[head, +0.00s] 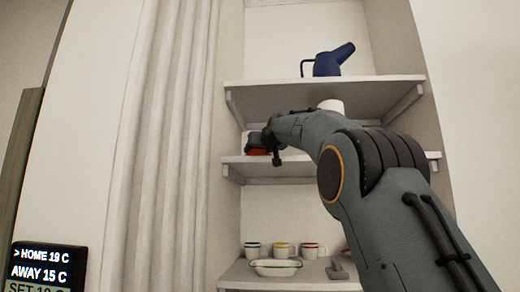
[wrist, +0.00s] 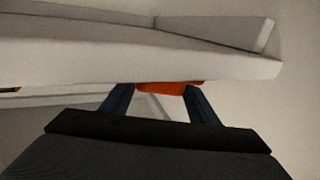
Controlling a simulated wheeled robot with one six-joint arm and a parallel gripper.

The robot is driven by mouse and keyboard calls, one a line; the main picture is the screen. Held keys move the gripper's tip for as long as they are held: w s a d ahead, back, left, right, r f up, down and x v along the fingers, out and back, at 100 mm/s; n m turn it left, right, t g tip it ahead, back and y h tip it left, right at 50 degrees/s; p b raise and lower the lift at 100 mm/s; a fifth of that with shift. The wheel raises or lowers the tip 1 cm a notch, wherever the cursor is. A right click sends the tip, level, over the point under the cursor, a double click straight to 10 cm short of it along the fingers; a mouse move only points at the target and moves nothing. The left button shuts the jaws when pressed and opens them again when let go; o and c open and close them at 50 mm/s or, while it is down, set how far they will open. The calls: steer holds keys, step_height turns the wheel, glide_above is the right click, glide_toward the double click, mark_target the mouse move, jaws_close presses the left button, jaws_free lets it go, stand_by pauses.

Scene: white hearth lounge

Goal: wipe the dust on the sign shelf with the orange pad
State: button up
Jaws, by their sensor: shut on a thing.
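The orange pad (head: 258,152) shows as a thin orange strip at the left end of the middle shelf (head: 232,159). My gripper (head: 260,143) is over it in the head view, at shelf level. In the wrist view the orange pad (wrist: 170,87) sits between the two dark fingers of my gripper (wrist: 160,95), which are shut on it. A white board edge crosses just above the pad there. I cannot tell whether the pad touches the shelf. No dust or sign is visible; my arm hides much of the middle shelf.
The upper shelf (head: 290,83) is close above my gripper and holds a blue watering can (head: 327,62). A white object (head: 332,106) shows behind my arm. The lower shelf (head: 260,284) holds several mugs (head: 285,249) and a pale dish (head: 276,268). A curtain (head: 165,140) hangs left.

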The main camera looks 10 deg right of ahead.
step_height(320, 180, up, 6)
steer(key=p, duration=0.7)
steer(key=shift+r, duration=0.1)
stand_by(0.3)
step_height(320, 180, up, 3)
steer(key=p, duration=0.4)
stand_by(0.5)
